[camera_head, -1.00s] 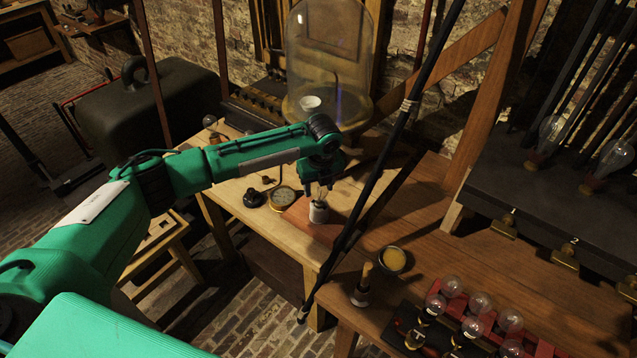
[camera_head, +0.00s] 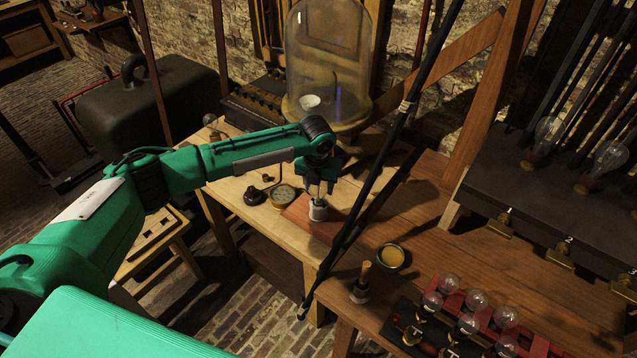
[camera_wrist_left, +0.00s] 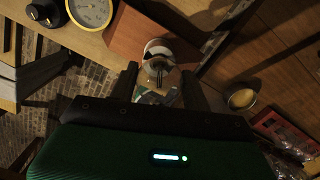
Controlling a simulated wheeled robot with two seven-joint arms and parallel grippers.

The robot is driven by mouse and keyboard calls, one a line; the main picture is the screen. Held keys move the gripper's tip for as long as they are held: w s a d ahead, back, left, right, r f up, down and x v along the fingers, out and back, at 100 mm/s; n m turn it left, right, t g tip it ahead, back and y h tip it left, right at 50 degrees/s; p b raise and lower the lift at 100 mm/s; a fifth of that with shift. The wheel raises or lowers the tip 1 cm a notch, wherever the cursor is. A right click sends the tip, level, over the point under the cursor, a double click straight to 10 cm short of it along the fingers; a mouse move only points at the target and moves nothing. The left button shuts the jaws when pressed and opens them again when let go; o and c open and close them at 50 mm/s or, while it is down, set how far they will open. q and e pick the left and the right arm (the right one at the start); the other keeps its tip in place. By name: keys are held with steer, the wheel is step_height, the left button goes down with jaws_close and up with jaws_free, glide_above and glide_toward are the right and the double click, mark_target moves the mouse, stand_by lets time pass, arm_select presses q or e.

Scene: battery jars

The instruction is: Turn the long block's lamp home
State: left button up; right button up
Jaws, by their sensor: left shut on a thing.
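The long block (camera_head: 299,214) is a reddish-brown wooden block lying on the pale bench, with a pale round lamp holder (camera_head: 318,212) standing upright at its right end. The block (camera_wrist_left: 140,35) and the holder (camera_wrist_left: 158,46) also show in the left wrist view. My left gripper (camera_head: 321,191) points down over the holder and is shut on the lamp (camera_wrist_left: 159,72), a small clear glass bulb. One finger is on each side of it in the wrist view. The lamp's base is in or at the holder's mouth; how deep it sits I cannot tell. My right gripper is not in view.
A round dial gauge (camera_head: 283,196) and a black knob (camera_head: 255,196) are left of the block. A glass bell jar (camera_head: 329,60) stands behind. A dark slanting rod (camera_head: 378,165) passes close to the right. Several bulbs stand in a red rack (camera_head: 540,347) at lower right.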

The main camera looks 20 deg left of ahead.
arm_select(q)
steer(key=shift+m, duration=0.7)
steer(key=shift+m, duration=0.9)
steer(key=m, duration=0.3)
steer(key=shift+m+h, duration=0.3)
steer(key=o, duration=1.2)
steer(key=shift+c, duration=0.2)
